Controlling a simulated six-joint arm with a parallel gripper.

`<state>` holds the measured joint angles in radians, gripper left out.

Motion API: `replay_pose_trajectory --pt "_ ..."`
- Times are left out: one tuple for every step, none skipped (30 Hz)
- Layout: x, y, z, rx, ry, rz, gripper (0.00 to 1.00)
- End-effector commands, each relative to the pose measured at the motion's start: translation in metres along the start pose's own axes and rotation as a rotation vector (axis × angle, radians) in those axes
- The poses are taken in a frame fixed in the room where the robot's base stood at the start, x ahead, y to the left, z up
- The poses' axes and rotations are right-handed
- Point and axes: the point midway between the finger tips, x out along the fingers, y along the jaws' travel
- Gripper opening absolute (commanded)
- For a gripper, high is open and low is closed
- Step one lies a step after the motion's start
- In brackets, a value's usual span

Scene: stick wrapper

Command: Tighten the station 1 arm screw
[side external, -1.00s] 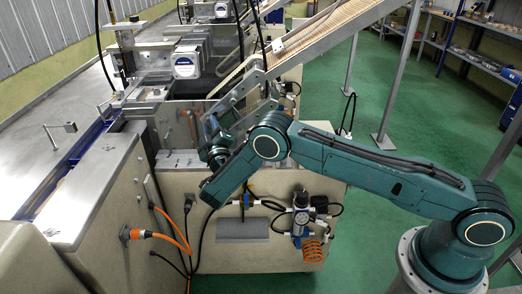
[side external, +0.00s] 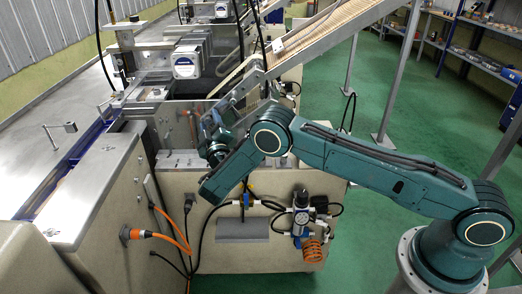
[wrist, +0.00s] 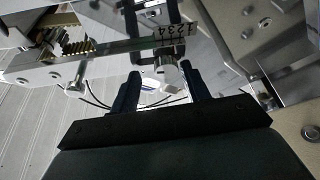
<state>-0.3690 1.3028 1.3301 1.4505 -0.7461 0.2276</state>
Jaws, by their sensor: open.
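In the wrist view my gripper (wrist: 160,88) is open, with its two dark fingers apart. A second small screw (wrist: 76,87) hangs from the bar further left. In the side external view my gripper is hidden behind my wrist at the near end of the machine, by the clear panels.
A toothed metal part (wrist: 75,43) and bracket plates (wrist: 270,60) crowd the gripper in the wrist view. In the side external view, an inclined slatted chute (side external: 320,38) rises to the right, and an air regulator (side external: 301,212) with orange hose hangs on the machine front.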

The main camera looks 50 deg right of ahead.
Motion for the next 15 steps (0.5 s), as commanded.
replay_pose_trajectory --pt "0.002 0.004 -0.003 0.001 0.0 0.001 0.46" --pt "0.002 0.006 -0.005 0.001 0.0 0.0 0.46" --pt "0.003 0.01 -0.008 0.001 0.0 0.001 0.46" --pt "0.004 0.013 -0.011 0.001 0.001 0.003 0.46" --pt "0.005 0.017 -0.013 0.0 0.001 0.003 0.46" --pt "0.007 0.021 -0.017 0.0 0.001 0.005 0.46" --pt "0.008 0.025 -0.019 0.001 0.001 0.006 0.46" --pt "0.009 0.028 -0.022 0.001 0.001 0.007 0.46" --pt "0.011 0.033 -0.025 0.001 0.001 0.007 0.46" --pt "0.012 0.035 -0.028 0.0 0.001 0.006 0.46" --pt "0.013 0.038 -0.03 0.001 0.0 0.005 0.46" --pt "0.014 0.043 -0.034 0.002 0.001 0.005 0.46" --pt "0.015 0.046 -0.036 0.001 0.0 0.005 0.46" --pt "0.017 0.049 -0.039 0.001 0.001 0.005 0.46" --pt "0.018 0.053 -0.043 0.001 0.001 0.005 0.46"
